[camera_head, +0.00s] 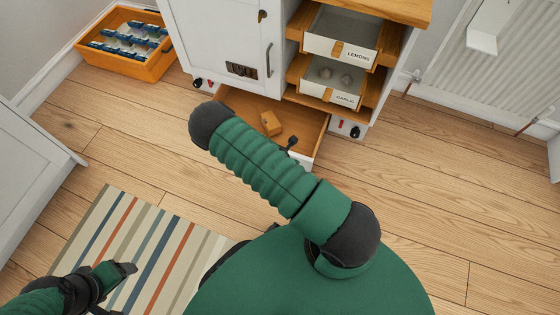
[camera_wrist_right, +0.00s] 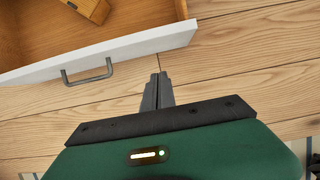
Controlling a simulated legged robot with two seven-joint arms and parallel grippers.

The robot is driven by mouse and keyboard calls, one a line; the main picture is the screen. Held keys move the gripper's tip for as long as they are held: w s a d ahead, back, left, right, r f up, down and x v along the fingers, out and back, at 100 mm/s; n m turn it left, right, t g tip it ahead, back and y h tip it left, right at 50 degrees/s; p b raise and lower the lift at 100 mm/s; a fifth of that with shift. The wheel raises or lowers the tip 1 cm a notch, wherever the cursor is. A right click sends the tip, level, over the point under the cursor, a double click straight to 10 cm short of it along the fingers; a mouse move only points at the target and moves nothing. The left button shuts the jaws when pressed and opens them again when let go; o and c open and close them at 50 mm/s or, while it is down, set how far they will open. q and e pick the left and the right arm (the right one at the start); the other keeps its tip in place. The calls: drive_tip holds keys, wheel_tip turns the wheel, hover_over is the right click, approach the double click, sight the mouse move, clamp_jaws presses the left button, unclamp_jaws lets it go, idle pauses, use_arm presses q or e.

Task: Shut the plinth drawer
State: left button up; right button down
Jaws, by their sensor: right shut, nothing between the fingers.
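The plinth drawer (camera_head: 306,127) is pulled out at the foot of the white cabinet, and a small wooden block (camera_head: 271,123) lies in it. My right arm covers much of the drawer's front in the head view. In the right wrist view the drawer's white front (camera_wrist_right: 130,46) has a grey bar handle (camera_wrist_right: 87,75), and part of the block (camera_wrist_right: 90,8) shows inside. My right gripper (camera_wrist_right: 158,76) is shut and empty, outside the drawer near the right end of its front, apart from the handle. My left gripper (camera_head: 128,268) is over the striped rug; its opening is unclear.
The white cabinet (camera_head: 215,40) has a door and open-fronted trays labelled lemons (camera_head: 340,42) and garlic (camera_head: 330,92). An orange crate (camera_head: 125,62) stands to its left. A striped rug (camera_head: 150,245) lies at lower left. The wooden floor at right is clear.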

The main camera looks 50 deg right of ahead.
use_arm(q)
drive_tip(key=s+b+x, duration=0.1)
drive_tip(key=b+x, duration=0.4)
drive_tip(key=x, duration=0.1)
drive_tip(key=shift+f+b, duration=0.35)
drive_tip(key=shift+f, duration=0.15)
use_arm(e)
drive_tip(key=w+d+f, duration=0.2)
drive_tip(key=d+f, duration=0.4)
drive_tip(key=shift+w+f, duration=0.2)
use_arm(q)
drive_tip(key=shift+s+d, duration=0.1)
use_arm(e)
drive_tip(key=shift+d, duration=0.1)
